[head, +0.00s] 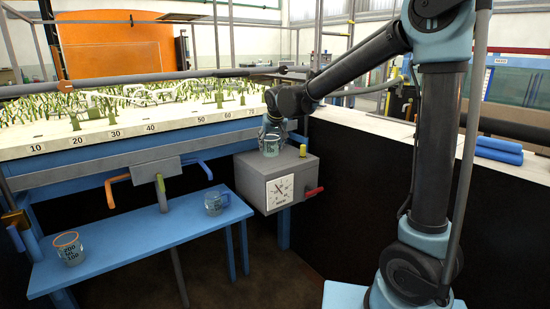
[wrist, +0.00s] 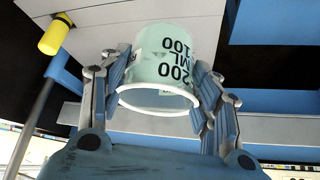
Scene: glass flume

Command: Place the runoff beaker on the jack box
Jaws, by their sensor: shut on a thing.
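A clear, greenish beaker (wrist: 160,57) with a white rim and black "200 ML 100" marks is between the fingers of my gripper (wrist: 163,88), which is shut on it. In the head view my gripper (head: 272,130) points down with the beaker (head: 271,147) upright over the top of the grey jack box (head: 262,165). Whether the beaker's base touches the box top I cannot tell. The jack box has a white dial (head: 280,192) on its front and a red handle (head: 314,191) on its right side.
A yellow knob (head: 302,151) stands at the box top's right edge; it also shows in the wrist view (wrist: 54,36). A blue bench (head: 140,245) at left holds an orange-rimmed beaker (head: 68,248) and a blue mug (head: 215,203). The flume bed (head: 120,125) lies behind.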

